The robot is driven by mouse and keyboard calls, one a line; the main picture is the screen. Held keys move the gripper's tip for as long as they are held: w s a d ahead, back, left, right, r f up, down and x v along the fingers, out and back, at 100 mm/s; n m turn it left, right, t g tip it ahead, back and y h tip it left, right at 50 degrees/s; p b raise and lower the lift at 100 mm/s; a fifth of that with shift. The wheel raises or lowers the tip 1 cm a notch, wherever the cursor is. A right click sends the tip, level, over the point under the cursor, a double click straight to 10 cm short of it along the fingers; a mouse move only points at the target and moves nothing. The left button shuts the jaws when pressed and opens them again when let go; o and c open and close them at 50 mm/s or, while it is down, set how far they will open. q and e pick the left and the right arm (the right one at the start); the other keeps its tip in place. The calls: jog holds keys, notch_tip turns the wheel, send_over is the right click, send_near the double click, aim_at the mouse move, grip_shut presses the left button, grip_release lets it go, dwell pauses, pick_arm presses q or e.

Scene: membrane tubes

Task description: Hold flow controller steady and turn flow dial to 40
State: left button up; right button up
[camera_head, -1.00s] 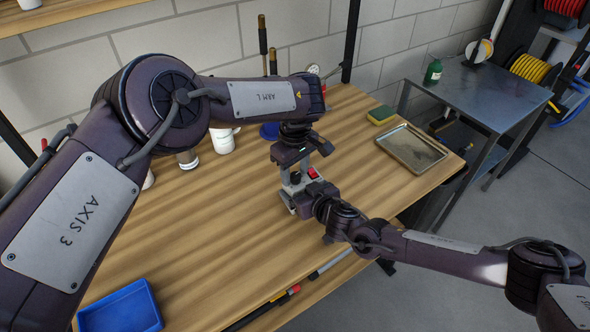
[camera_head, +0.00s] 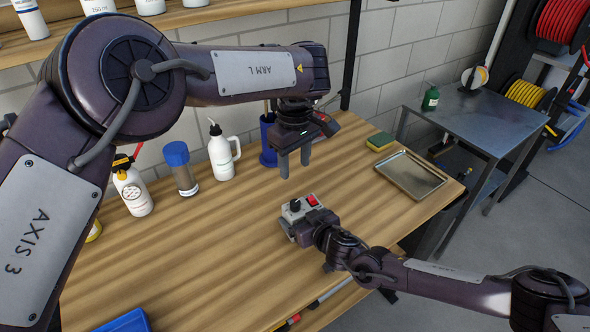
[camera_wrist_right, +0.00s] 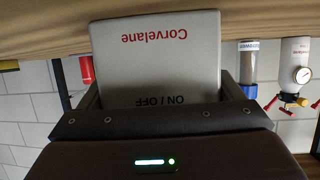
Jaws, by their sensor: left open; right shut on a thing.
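The flow controller (camera_head: 287,226) is a small light-grey box on the wooden bench, with a black flow dial (camera_head: 295,205) and a red switch (camera_head: 312,200) on top. My right gripper (camera_head: 312,226) is shut on the box from its right side. In the right wrist view, the grey controller (camera_wrist_right: 155,55) fills the space between the fingers, showing "Corvelane" and "ON / OFF" upside down. My left gripper (camera_head: 294,168) is open and empty, pointing down above and behind the dial, apart from it. The dial's scale and setting are too small to read.
A metal tray (camera_head: 409,175) and a sponge (camera_head: 380,141) lie at the right. The bench's left middle is clear.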

jog(key=o, duration=1)
